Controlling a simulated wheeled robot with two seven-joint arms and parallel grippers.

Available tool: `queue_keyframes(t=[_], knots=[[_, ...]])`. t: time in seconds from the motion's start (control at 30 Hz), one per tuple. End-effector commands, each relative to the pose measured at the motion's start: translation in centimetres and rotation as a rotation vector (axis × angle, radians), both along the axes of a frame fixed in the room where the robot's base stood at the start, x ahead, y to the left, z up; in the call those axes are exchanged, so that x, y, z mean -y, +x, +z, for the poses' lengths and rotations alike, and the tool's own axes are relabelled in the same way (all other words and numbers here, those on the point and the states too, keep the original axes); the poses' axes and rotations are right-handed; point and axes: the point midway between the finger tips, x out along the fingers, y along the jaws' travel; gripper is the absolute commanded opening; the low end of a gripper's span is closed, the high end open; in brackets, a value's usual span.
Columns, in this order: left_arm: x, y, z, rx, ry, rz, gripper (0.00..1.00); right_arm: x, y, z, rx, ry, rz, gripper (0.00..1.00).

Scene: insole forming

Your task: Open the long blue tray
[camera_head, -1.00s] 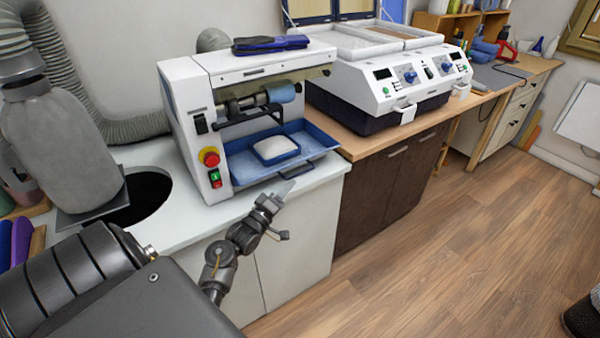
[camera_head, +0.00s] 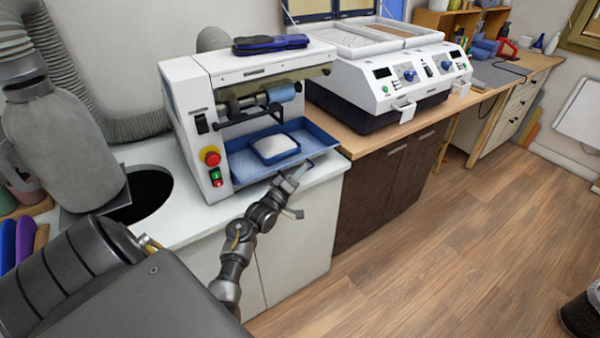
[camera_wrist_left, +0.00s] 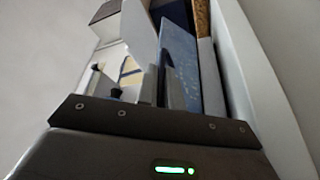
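The long blue tray (camera_head: 232,168) lies in the front of the white machine below its roller, with a small blue box holding a white pad (camera_head: 274,146) on it. A dark handle shows at the tray's front right edge, partly behind my gripper. My left gripper (camera_head: 296,174) is right at this front edge; I cannot tell whether it touches the handle. In the left wrist view its two fingers (camera_wrist_left: 161,86) stand close together with a narrow gap and nothing clearly held, and the blue tray (camera_wrist_left: 180,55) runs just beyond them. My right gripper is not in view.
The machine (camera_head: 190,90) has a red stop button (camera_head: 210,157) at its left front. A blue-black item (camera_head: 270,43) lies on top. A second white machine (camera_head: 385,75) stands to the right on a wooden bench. The floor (camera_head: 440,240) in front is clear.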

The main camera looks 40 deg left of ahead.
Motion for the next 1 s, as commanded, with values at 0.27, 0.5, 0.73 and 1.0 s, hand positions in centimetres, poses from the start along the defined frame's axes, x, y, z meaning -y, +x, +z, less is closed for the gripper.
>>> queue_keyframes(t=[0.27,0.5,0.73,1.0], knots=[[0.0,0.0,0.0,-0.001,0.000,0.001,0.00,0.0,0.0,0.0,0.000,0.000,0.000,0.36],[2.3,-0.7,0.3,-0.003,-0.004,-0.002,0.00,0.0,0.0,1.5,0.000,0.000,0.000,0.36],[8.6,-2.6,0.2,-0.005,-0.008,-0.003,0.00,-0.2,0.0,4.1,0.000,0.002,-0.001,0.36],[12.6,-3.8,0.0,-0.003,-0.002,-0.001,0.00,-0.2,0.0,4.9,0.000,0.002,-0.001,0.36]])
